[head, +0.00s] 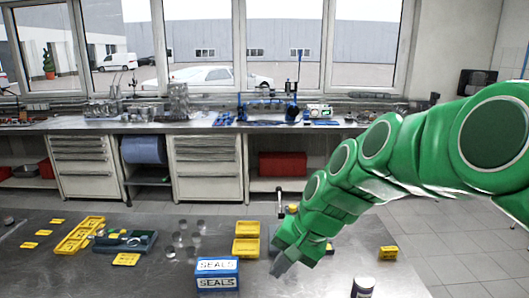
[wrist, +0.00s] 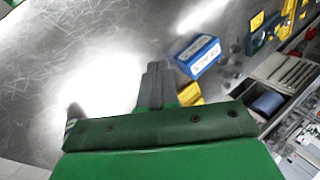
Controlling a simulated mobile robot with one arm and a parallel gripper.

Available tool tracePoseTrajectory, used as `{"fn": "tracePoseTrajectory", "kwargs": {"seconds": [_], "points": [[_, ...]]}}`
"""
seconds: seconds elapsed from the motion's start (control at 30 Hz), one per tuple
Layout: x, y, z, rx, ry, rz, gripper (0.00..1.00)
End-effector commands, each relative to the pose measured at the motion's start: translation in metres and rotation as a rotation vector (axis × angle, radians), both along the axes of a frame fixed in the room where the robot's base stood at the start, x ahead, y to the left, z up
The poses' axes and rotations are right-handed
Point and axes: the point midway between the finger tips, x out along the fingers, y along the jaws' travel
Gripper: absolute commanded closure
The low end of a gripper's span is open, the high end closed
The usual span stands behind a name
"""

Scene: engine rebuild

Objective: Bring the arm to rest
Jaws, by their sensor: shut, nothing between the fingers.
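My green arm reaches in from the right in the head view, bent down over the metal table (head: 130,270). My gripper (head: 277,268) hangs above the table, just right of the blue SEALS box (head: 217,274). In the wrist view my gripper (wrist: 153,68) shows its grey fingers close together and empty. The blue box also shows in the wrist view (wrist: 198,56), to the right of the fingers and apart from them.
Yellow bins (head: 246,240) stand behind the box. A dark tray (head: 125,242), a long yellow rack (head: 79,236) and several small clear cylinders lie left. A dark can (head: 363,286) stands front right. A workbench (head: 210,122) runs along the windows.

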Motion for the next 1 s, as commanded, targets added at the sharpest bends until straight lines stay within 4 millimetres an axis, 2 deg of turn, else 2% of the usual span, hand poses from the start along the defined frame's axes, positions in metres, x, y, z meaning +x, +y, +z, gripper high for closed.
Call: {"fn": "tracePoseTrajectory", "kwargs": {"seconds": [0.03, 0.1, 0.6, 0.7, 0.8, 1.0], "points": [[-0.018, -0.006, -0.003, -0.036, 0.006, 0.031, 1.0], [-0.041, -0.013, -0.007, -0.08, 0.013, 0.073, 1.0], [-0.195, -0.092, -0.04, -0.379, 0.135, 0.293, 1.0], [-0.217, -0.104, -0.045, -0.415, 0.164, 0.315, 1.0], [-0.23, -0.112, -0.048, -0.437, 0.181, 0.329, 1.0], [-0.239, -0.117, -0.049, -0.451, 0.191, 0.338, 1.0]]}}
